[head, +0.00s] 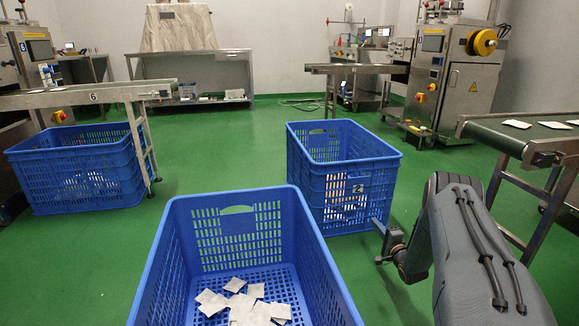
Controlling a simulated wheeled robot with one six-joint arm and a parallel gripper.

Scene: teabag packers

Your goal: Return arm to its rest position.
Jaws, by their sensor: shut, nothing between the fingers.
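My arm comes in from the lower right, its thick grey sleeve and dark hoses in the foreground. My gripper (385,243) is small and partly hidden at the arm's end. It is shut and empty, in front of the right side of the middle blue crate (345,185). It looks clear of the crate, though the gap is hard to judge.
A near blue crate (178,235) holds several white teabag packets (240,302). Another blue crate (75,170) stands at left under a conveyor (105,94). At right, a green-belted conveyor (500,135) carries packets close to my arm. Green floor (240,135) is open behind.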

